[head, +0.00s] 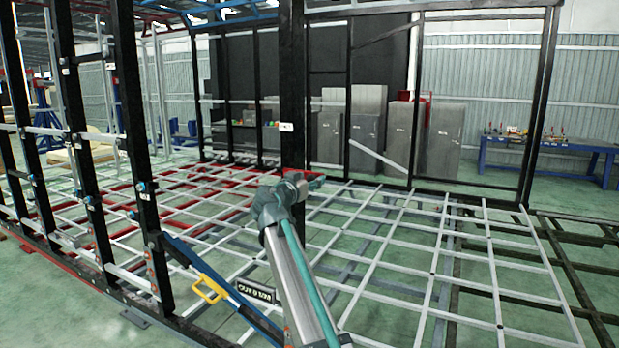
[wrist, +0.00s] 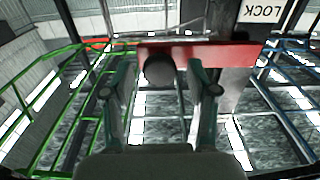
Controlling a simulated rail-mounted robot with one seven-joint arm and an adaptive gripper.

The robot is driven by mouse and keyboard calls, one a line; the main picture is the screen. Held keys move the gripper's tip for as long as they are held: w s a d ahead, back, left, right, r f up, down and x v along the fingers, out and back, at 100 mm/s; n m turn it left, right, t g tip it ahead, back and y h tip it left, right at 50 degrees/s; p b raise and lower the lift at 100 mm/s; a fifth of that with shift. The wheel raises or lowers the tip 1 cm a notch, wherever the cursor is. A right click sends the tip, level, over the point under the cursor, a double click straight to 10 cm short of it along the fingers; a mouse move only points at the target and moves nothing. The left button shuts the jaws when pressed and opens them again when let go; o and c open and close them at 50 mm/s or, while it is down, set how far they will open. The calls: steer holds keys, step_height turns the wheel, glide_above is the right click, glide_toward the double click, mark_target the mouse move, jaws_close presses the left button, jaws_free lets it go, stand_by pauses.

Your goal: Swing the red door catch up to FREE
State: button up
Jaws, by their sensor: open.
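The red door catch (wrist: 215,55) is a flat red bar crossing the upper middle of the wrist view, with a dark round knob (wrist: 158,70) near its left end. My gripper (wrist: 158,84) is open, one finger on each side of the knob; I cannot tell whether either finger touches it. A white LOCK label (wrist: 263,12) shows upside down above the bar at the right.
A small white label (head: 285,127) is on the post above the catch. A grey lattice floor frame (head: 430,245) spreads around the post. Black uprights (head: 75,130) stand at the left, with a blue bar with a yellow handle (head: 211,288) at lower left. Grey cabinets (head: 440,135) stand behind.

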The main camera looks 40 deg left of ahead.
jaws_close()
stand_by(0.4)
